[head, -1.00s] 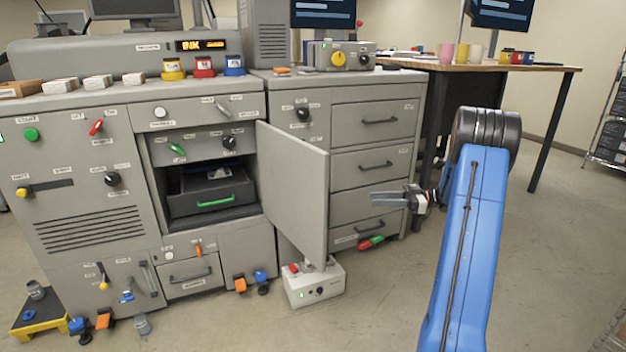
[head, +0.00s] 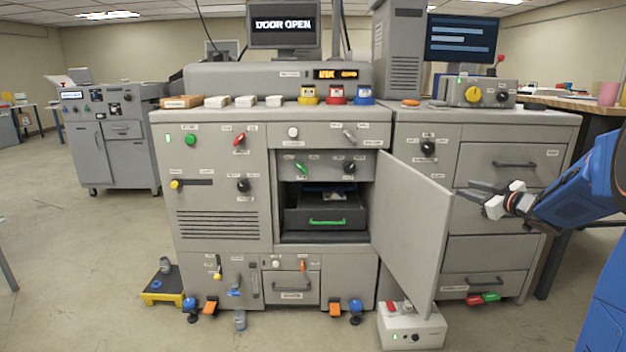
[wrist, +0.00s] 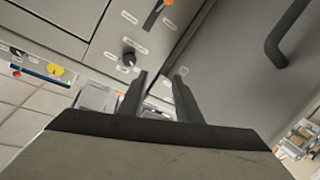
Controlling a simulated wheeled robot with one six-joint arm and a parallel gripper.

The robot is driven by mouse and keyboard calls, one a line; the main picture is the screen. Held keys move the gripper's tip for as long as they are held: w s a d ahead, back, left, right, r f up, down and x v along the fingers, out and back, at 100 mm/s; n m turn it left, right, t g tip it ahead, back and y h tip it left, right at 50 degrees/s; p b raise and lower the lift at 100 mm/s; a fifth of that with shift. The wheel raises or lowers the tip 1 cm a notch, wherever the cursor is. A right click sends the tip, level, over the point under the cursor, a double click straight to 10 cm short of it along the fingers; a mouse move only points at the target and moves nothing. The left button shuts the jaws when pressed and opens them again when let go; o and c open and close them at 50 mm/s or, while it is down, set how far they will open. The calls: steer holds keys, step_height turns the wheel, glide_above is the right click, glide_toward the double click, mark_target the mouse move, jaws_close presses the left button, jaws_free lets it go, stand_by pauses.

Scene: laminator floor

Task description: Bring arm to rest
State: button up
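My gripper (head: 478,190) is at the right in the head view, level with the open door and in front of the right cabinet's drawers. In the wrist view its two dark fingers (wrist: 160,92) stand apart with nothing between them. The gripper is open and empty. My blue arm (head: 580,185) reaches in from the right edge, bent.
The grey machine's door (head: 410,225) stands open toward me, close to the gripper. A drawer with a green handle (head: 327,221) shows inside. A white box (head: 412,332) sits on the floor below the door. The monitor (head: 284,25) reads DOOR OPEN.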

steer(key=s+a+r+m+g+h, duration=0.1)
steer(key=s+a+m+g+h, duration=0.2)
steer(key=s, duration=0.5)
steer(key=s+a+r+m+h, duration=0.1)
steer(key=s+a+m+h, duration=0.3)
steer(key=s, duration=0.5)
steer(key=s+a+f+g+y, duration=0.1)
steer(key=s+a+f, duration=0.3)
steer(key=s, duration=0.6)
steer(key=s+a+f+g, duration=0.4)
steer(key=s+a+f, duration=0.1)
steer(key=s, duration=0.6)
steer(key=s+a+f+m+g+y, duration=0.1)
steer(key=s+a+f, duration=0.3)
steer(key=s, duration=0.6)
steer(key=shift+s+a+f+g+y, duration=0.35)
steer(key=shift+f+g, duration=0.3)
steer(key=shift+g, duration=0.25)
